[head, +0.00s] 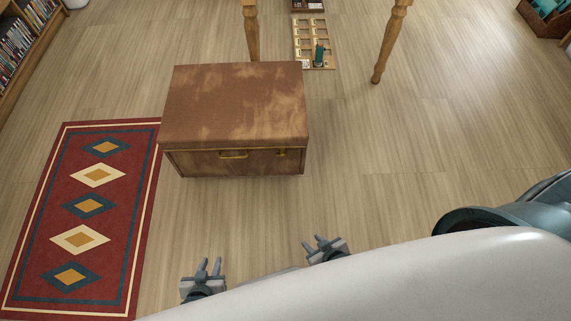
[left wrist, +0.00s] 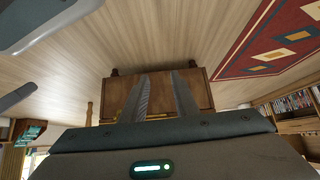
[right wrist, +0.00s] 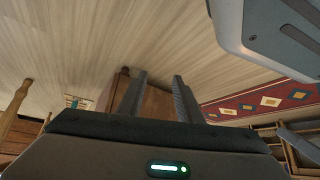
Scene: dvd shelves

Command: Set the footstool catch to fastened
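The footstool (head: 236,105) is a brown box with a mottled padded top, standing on the floor ahead of my grippers. Its front has a brass handle (head: 233,155) and, to the right, a small brass fitting (head: 281,153) that looks like the catch. I cannot tell the catch's setting at this size. My left gripper (head: 209,266) is open and empty, in front of and apart from the footstool. My right gripper (head: 319,242) is open and empty, farther right, also apart from it. The footstool shows beyond the fingers in the left wrist view (left wrist: 203,88) and right wrist view (right wrist: 154,104).
A red patterned rug (head: 82,215) lies left of the footstool. A bookshelf (head: 22,50) stands at the far left. Wooden table legs (head: 388,45) and a tray with compartments (head: 303,45) are behind. The floor right of the footstool is clear.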

